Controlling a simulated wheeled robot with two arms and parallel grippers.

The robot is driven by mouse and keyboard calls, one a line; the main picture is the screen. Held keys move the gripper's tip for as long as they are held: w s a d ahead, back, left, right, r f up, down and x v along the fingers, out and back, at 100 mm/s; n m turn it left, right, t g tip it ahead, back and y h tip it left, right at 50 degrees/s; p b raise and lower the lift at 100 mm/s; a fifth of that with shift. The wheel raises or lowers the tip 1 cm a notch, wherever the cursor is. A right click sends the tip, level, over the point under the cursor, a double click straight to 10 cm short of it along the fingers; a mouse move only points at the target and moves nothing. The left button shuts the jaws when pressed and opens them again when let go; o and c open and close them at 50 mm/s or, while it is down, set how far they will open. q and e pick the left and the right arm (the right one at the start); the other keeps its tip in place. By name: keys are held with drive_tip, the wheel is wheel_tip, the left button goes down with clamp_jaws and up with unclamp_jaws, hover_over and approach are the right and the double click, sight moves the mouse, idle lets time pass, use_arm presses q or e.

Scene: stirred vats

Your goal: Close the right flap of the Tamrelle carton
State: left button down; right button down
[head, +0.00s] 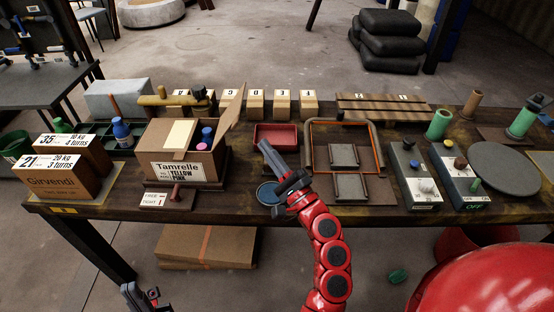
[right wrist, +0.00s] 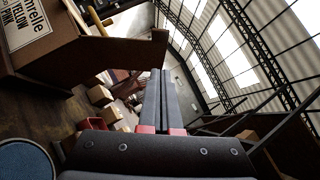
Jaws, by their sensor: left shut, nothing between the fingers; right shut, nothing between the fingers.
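The Tamrelle carton (head: 190,170) stands on the bench, left of centre, with its name label facing me. Its right flap (head: 231,116) sticks up and leans outward to the right. The left half of its top looks covered by a flat panel with a pale patch (head: 179,134). Blue and pink-topped items (head: 206,139) show in the open right half. My right gripper (head: 264,145) is shut and empty, right of the carton and apart from the flap. In the right wrist view, the carton (right wrist: 30,35) is at upper left, beside the shut fingers (right wrist: 161,75). My left gripper (head: 128,290) is shut, low in front of the bench.
A red tray (head: 275,134) lies just beyond my right gripper, and a blue round disc (head: 268,193) lies below it. Girvendi boxes (head: 60,178) and a blue bottle (head: 122,131) stand left of the carton. An orange-edged frame (head: 345,150) stands right.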

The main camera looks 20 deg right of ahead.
drive_tip(key=w+a+r+p, duration=0.2)
drive_tip(key=w+a+r, duration=0.1)
drive_tip(key=a, duration=0.1)
drive_tip(key=shift+w+r, duration=0.2)
drive_tip(key=shift+w, duration=0.1)
